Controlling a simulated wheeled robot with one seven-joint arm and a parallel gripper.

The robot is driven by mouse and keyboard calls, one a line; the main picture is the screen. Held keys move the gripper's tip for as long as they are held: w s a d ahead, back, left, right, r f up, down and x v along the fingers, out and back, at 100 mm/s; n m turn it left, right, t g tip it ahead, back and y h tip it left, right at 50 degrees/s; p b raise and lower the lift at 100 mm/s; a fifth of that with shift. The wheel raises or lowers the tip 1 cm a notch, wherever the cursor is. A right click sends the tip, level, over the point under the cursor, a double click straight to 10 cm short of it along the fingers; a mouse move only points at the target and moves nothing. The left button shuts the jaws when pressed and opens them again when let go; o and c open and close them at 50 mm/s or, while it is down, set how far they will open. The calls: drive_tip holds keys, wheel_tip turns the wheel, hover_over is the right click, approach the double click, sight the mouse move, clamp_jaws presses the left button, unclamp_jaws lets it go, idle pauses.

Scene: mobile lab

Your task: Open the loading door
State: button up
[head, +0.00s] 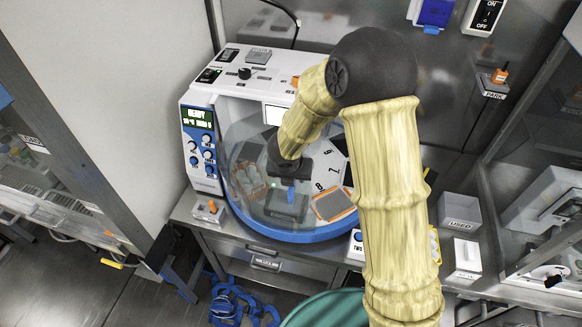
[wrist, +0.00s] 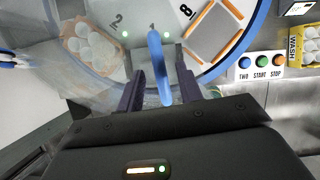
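The loading door (head: 250,150) looks like a clear curved cover on the front of the round machine. Its blue handle (head: 291,194) stands out over a dark grey block. My gripper (head: 287,180) is at this handle, partly hidden by my own wrist in the head view. In the wrist view, the blue handle (wrist: 158,42) runs between the two dark fingers of my gripper (wrist: 160,75). A gap shows between the handle and each finger, so the gripper is open around it. The door appears closed, though its edges are hard to make out.
The machine (head: 205,115) reads READY. Inside are numbered places, a tray of round white items (wrist: 88,47) and orange-edged plates (wrist: 213,32). A button box (wrist: 260,66) and a WASH rack (wrist: 302,45) stand right of it. A USED bin (head: 459,212) is farther right.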

drive_tip(key=p+v, duration=0.3)
drive_tip(key=v, duration=1.4)
drive_tip(key=shift+w+r, duration=0.1)
drive_tip(key=shift+w, duration=0.05)
drive_tip(key=w+d+n+t+y+b, duration=0.2)
drive_tip(key=w+d+n+t, duration=0.3)
drive_tip(key=n, duration=1.1)
drive_tip(key=s+d+f+n+g+b, duration=0.1)
drive_tip(key=s+d+f+n+g, duration=0.2)
drive_tip(key=s+d+n, duration=0.3)
drive_tip(key=s+d+f+n+g+h, duration=0.1)
drive_tip(key=s+d+f+n+g, duration=0.2)
drive_tip(key=s+d+n, duration=0.4)
drive_tip(key=s+n+g, duration=0.1)
drive_tip(key=s+n, duration=0.1)
drive_tip(key=n, duration=0.6)
drive_tip(key=shift+b, duration=0.4)
